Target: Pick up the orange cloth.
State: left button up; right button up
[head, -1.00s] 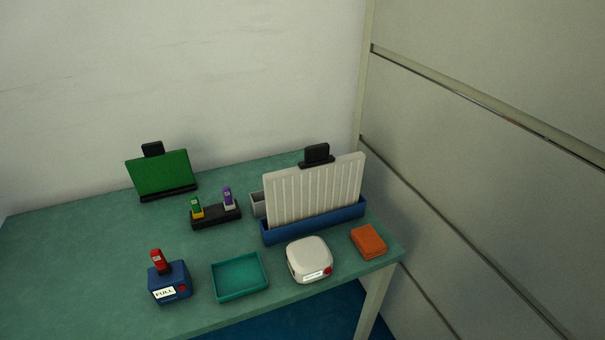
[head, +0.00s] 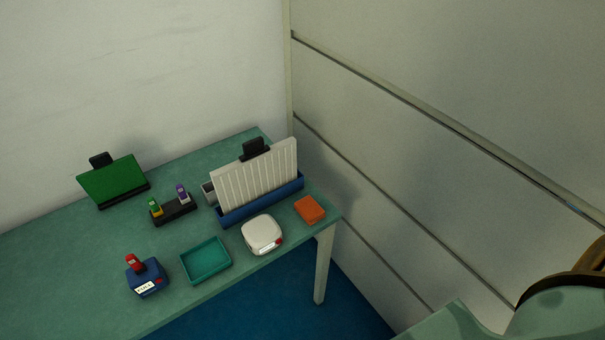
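The orange cloth (head: 310,209) is a small folded block. It lies flat on the green table (head: 75,258) near its right front corner, just right of a white rounded box. Nothing covers it and no gripper touches it. Neither of my grippers is in the head view.
A white rounded box (head: 262,234), a teal tray (head: 206,261) and a blue box labelled FULL (head: 147,279) stand along the front edge. A ribbed white panel in a blue holder (head: 262,201) stands behind the cloth. A panelled wall (head: 430,140) rises right of the table.

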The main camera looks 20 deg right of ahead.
aim_at(309, 210)
jog(key=z, duration=0.9)
